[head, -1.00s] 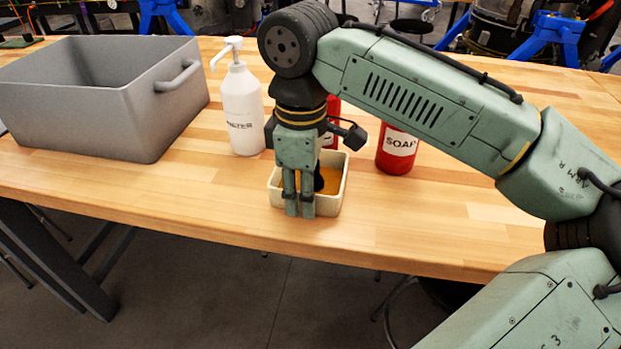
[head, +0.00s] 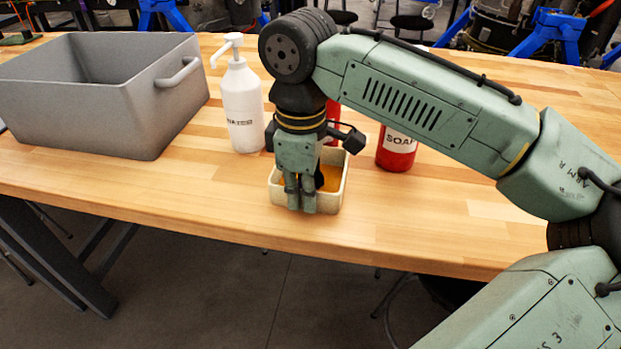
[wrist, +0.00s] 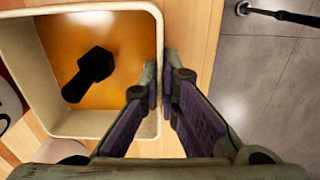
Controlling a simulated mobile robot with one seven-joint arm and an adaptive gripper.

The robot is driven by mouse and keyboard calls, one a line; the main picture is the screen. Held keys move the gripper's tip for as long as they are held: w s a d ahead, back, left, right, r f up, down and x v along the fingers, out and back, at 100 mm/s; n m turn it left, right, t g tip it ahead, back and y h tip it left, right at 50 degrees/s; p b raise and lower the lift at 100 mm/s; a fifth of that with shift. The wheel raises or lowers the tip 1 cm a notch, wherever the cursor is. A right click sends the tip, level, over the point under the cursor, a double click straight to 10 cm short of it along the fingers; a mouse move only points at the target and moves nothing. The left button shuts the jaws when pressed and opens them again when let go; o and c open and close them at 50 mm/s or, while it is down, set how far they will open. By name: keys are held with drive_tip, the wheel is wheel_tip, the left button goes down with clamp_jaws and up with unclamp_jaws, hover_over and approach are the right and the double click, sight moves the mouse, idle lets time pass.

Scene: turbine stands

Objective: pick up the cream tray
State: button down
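The cream tray (head: 341,195) is a small open box with an orange-brown floor, standing on the wooden table near its front edge. In the wrist view the tray (wrist: 30,75) fills the upper left. My gripper (head: 301,207) points straight down at the tray's near wall. In the wrist view my gripper (wrist: 160,85) has one finger inside the tray and one outside, with the wall pinched between the tips. A black object (wrist: 90,73) lies inside the tray; it is partly hidden behind my gripper in the head view.
A grey bin (head: 95,115) stands at the left. A white pump bottle (head: 242,108) stands behind and left of the tray. A red soap bottle (head: 397,150) stands behind right, and another red thing (head: 333,120) is mostly hidden by my arm. Table right of the tray is clear.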

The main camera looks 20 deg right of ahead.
drive_tip(key=shift+r, duration=0.1)
idle(0.7)
drive_tip(key=shift+r+b, duration=0.35)
drive_tip(key=shift+r, duration=1.2)
drive_tip(key=shift+s+r, duration=0.1)
drive_tip(key=shift+s, duration=0.15)
drive_tip(key=s+a+r+b, duration=0.1)
drive_tip(key=s+a+b, duration=0.1)
drive_tip(key=s, duration=1.3)
drive_tip(key=shift+a+r, duration=0.3)
drive_tip(key=shift+a, duration=0.3)
drive_tip(key=shift+s, duration=0.15)
